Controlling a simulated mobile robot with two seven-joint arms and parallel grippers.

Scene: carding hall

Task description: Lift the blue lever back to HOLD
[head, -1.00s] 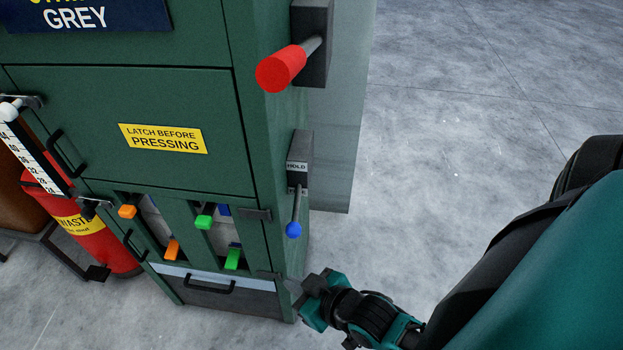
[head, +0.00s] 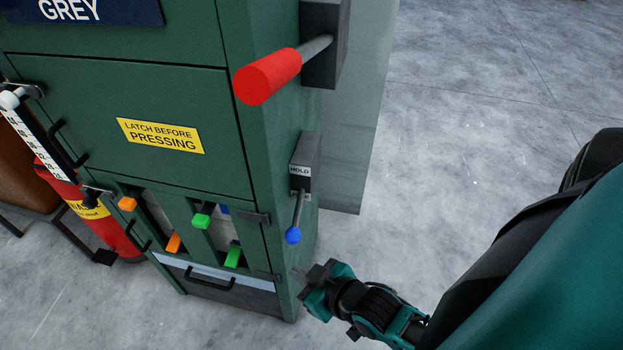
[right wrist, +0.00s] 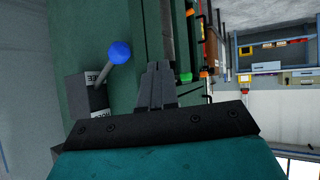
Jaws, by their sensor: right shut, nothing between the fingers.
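The blue lever (head: 294,235) is a thin grey rod with a blue ball at its end, on the right side of the green machine. It hangs down from a dark box whose plate (head: 300,170) reads HOLD. In the right wrist view the blue ball (right wrist: 120,52) and its box (right wrist: 86,95) show left of the fingers. My right gripper (head: 300,273) is shut and empty, just below the blue ball and apart from it. Its closed fingers also show in the right wrist view (right wrist: 157,70). My left gripper is not in view.
A red-handled lever (head: 268,78) sticks out above the blue one. Orange and green tabs (head: 201,221) sit on the machine's front. A red extinguisher-like cylinder (head: 108,229) stands at left. The grey floor (head: 480,150) to the right is clear.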

